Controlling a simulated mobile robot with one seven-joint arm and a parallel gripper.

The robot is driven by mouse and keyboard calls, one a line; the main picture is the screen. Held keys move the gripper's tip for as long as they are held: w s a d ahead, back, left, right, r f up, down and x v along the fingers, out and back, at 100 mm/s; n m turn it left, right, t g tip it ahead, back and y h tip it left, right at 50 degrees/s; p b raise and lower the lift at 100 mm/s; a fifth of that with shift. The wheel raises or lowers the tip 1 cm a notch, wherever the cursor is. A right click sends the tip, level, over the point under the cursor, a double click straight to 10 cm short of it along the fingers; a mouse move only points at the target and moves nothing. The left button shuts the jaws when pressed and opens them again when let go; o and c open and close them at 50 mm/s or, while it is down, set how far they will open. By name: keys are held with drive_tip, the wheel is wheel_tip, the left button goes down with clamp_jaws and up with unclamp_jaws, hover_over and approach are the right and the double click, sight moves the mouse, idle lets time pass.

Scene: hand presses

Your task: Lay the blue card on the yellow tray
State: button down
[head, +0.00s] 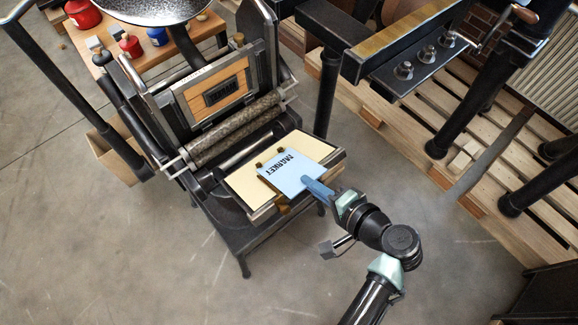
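The blue card (288,173) has dark lettering that reads MARKET. It is over the pale yellow tray (247,184) at the front of the small hand press, with its upper edge close to two brass pieces. Yellow surface shows on both sides of it. I cannot tell whether the card lies flat on the tray or is held slightly above it. My gripper (312,187) overlaps the card's lower right corner, with one blue finger seen on top. The other finger is hidden, so its grip on the card is unclear.
The press's rollers (237,128) and upright frame stand just behind the tray. A bench (194,38) with red and blue pots is at the back left. A larger black press on a wooden pallet (486,180) is to the right. Floor in front is clear.

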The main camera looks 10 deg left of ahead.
drive_tip(key=shift+p+v, duration=1.15)
drive_tip(key=shift+v, duration=0.45)
drive_tip(key=shift+s+d+r+p, duration=0.25)
drive_tip(key=shift+d+r+p, duration=0.1)
drive_tip(key=shift+r+p, duration=0.35)
drive_tip(key=shift+s+d+r+p, duration=0.25)
drive_tip(key=shift+d+r+p, duration=0.1)
drive_tip(key=shift+r+p, duration=0.4)
drive_tip(key=shift+s+d+r+p, duration=0.25)
drive_tip(key=shift+d+r+p, duration=0.1)
drive_tip(key=shift+r+p, duration=0.35)
drive_tip(key=shift+r, duration=0.1)
